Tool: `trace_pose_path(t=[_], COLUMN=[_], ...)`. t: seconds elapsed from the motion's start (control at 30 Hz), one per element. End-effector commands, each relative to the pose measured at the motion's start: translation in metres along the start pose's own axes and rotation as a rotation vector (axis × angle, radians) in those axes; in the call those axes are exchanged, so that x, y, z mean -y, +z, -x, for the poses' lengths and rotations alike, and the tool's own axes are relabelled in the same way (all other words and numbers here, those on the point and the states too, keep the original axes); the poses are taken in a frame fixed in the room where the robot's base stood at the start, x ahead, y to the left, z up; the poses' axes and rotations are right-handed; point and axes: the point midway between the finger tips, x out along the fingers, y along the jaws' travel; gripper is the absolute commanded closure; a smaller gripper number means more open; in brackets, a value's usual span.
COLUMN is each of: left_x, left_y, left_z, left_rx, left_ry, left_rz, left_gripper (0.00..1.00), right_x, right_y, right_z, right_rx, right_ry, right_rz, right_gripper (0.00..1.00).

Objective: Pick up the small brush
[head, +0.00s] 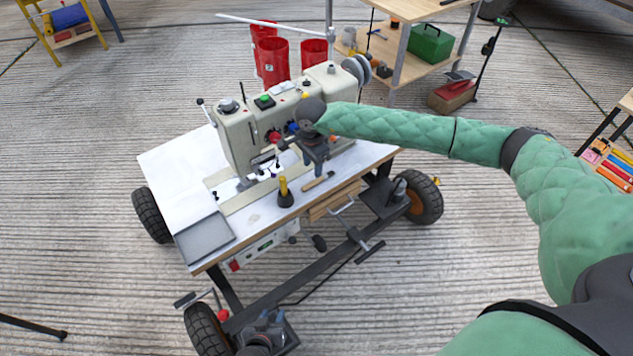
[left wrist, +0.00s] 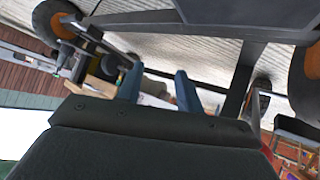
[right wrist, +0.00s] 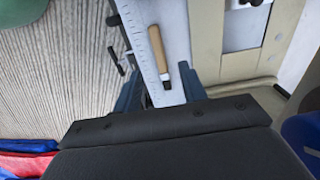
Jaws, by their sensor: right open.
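In the right wrist view the brush (right wrist: 158,48) lies ahead, between the lines of the fingers, not gripped. My right gripper (head: 316,166) points down just above and behind it; its fingers (right wrist: 160,88) are apart and empty. My left gripper (head: 268,322) is low, by the cart's front wheel. In the left wrist view its fingers (left wrist: 159,72) are apart with nothing between them.
A yellow-and-black upright item (head: 284,192) stands just left of the brush. The sewing machine (head: 240,140) rises close behind. A grey plate (head: 205,237) lies at the table's front left. Red bins (head: 272,60) stand behind the table.

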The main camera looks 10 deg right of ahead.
Motion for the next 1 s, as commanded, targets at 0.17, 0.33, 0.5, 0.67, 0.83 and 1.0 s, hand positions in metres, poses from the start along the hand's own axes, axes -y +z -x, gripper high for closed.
trace_pose_path(t=[0.17, 0.33, 0.5, 0.67, 0.83, 1.0], left_x=[0.0, -0.001, -0.001, -0.001, -0.001, -0.001], left_y=[-0.007, -0.009, -0.013, -0.022, -0.026, -0.025], left_z=[0.0, 0.0, 0.0, 0.0, 0.001, 0.001], left_rx=[-0.019, -0.025, -0.036, -0.06, -0.069, -0.067], left_ry=[0.0, 0.001, 0.001, 0.001, 0.001, 0.001], left_rz=[-0.003, -0.003, -0.005, -0.008, -0.009, -0.008], left_gripper=[0.64, 0.64, 0.64, 0.64, 0.64, 0.64], right_x=[0.0, -0.001, -0.002, -0.002, -0.002, -0.002], right_y=[0.002, 0.003, 0.004, 0.004, 0.004, 0.004], right_z=[-0.018, -0.028, -0.051, -0.069, -0.07, -0.07], right_rx=[0.003, 0.004, 0.005, 0.005, 0.005, 0.005], right_ry=[0.001, 0.001, 0.002, 0.001, 0.0, 0.0], right_rz=[0.0, 0.0, -0.001, -0.001, -0.001, -0.001], right_gripper=[0.58, 0.58, 0.58, 0.58, 0.58, 0.78])
